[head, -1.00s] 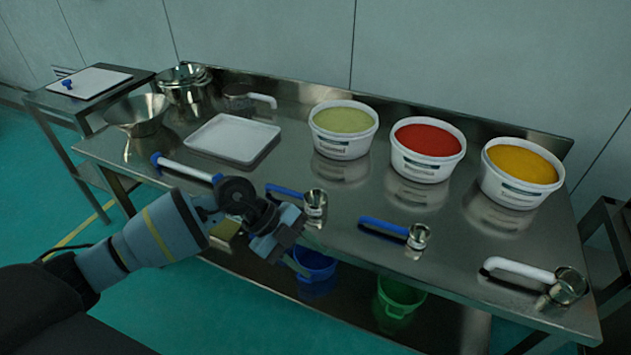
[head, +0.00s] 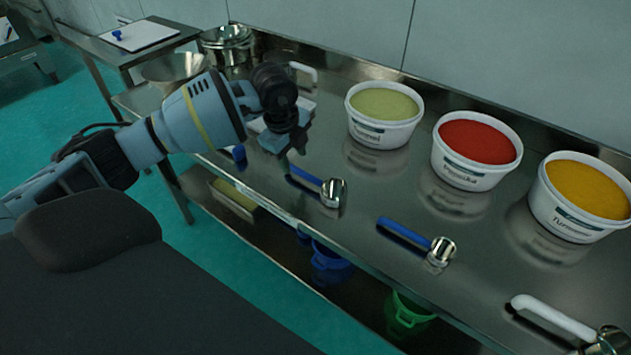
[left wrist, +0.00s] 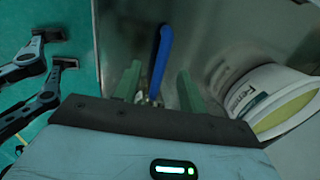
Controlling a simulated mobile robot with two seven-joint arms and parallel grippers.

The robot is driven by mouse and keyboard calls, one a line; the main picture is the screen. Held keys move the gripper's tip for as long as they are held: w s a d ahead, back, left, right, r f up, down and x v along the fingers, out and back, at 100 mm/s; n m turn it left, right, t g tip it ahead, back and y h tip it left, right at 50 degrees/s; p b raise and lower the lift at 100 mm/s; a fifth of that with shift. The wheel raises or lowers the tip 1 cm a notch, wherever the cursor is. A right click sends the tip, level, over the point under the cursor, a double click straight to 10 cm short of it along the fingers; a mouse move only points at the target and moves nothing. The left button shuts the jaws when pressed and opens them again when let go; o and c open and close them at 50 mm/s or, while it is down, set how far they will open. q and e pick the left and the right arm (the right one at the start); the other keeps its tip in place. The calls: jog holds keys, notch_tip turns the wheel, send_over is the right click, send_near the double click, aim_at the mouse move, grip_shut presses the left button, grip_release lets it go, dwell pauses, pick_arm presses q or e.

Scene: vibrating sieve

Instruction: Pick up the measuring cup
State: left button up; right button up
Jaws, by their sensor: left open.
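Several measuring cups lie on the steel table. My left gripper is open and empty, above the table by this cup's handle end. In the left wrist view, the blue handle (left wrist: 161,58) shows between the open green fingers (left wrist: 158,88), apart from them; its metal bowl is mostly hidden. Another blue-handled cup (head: 441,250) lies to the right, and a larger white-handled cup (head: 552,317) lies at the lower right. My right gripper is not in view.
White tubs of green (head: 384,112), red (head: 476,148) and yellow (head: 584,196) powder stand along the back of the table. Metal bowls (head: 226,45) stand at the far left. Blue (head: 330,262) and green (head: 406,313) buckets sit below. The table between cups and tubs is clear.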

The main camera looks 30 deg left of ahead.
aim_at(299, 170)
pick_arm(q)
jog(key=shift+w+d+f, duration=0.1)
jog(key=shift+w+f, duration=0.1)
jog(key=shift+f, duration=0.65)
jog(key=shift+w+d+f, duration=0.1)
jog(key=shift+w+f, duration=0.15)
jog(key=shift+f, duration=0.65)
jog(key=shift+w+d+f, duration=0.1)
jog(key=shift+w+f, duration=0.1)
jog(key=shift+f, duration=0.65)
grip_shut()
